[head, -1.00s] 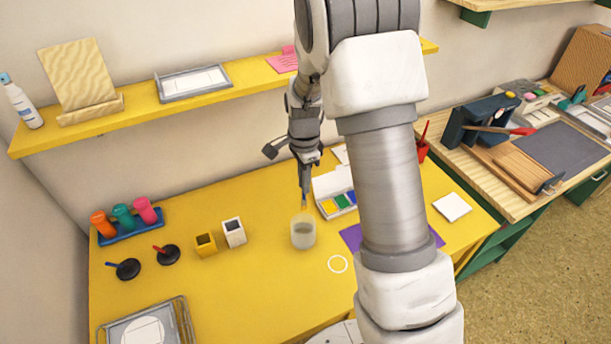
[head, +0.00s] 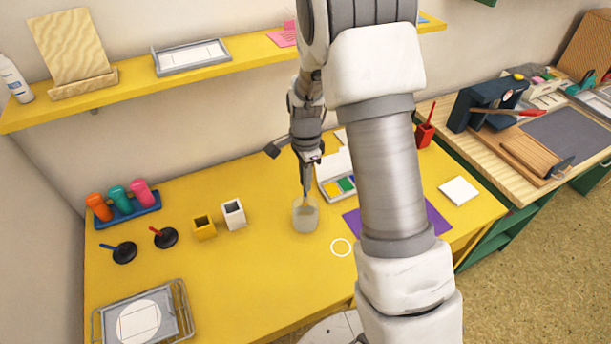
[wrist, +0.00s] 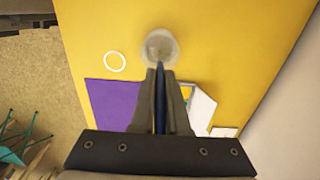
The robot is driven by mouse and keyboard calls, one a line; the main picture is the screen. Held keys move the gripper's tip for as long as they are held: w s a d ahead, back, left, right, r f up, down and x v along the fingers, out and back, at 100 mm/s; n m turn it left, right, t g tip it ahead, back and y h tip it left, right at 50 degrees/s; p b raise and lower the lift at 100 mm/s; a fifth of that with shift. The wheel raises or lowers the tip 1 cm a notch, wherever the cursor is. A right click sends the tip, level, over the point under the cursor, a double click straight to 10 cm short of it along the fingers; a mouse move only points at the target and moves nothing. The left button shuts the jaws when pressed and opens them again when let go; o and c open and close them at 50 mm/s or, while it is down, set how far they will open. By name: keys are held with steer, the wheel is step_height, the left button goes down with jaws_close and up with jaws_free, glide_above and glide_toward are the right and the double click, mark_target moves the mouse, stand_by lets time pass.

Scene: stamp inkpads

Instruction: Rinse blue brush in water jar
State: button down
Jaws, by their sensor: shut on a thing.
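The water jar (head: 305,217) is a translucent, cloudy cup standing on the yellow table (head: 262,280). It also shows in the wrist view (wrist: 172,42) just beyond my fingertips. My gripper (head: 306,178) is directly above the jar, pointing down. It is shut on the blue brush (wrist: 160,98), whose dark blue handle shows between the fingers. The brush's lower end reaches the jar's mouth and appears to be inside it. The bristles are blurred through the jar, so their depth cannot be told.
A paint box (head: 335,185) stands close behind and right of the jar, beside a purple sheet (head: 433,222). A white ring (head: 341,247) lies to the right front. The table's front middle is clear.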

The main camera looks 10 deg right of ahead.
mark_target(305, 196)
steer(key=shift+f+b, duration=1.75)
steer(key=shift+f, duration=1.15)
steer(key=shift+a, duration=0.1)
steer(key=shift+s+a, duration=0.1)
steer(key=shift+a, duration=0.35)
steer(key=shift+d, duration=0.15)
steer(key=shift+w+d, duration=0.2)
steer(key=shift+d, duration=0.75)
steer(key=shift+a, duration=0.1)
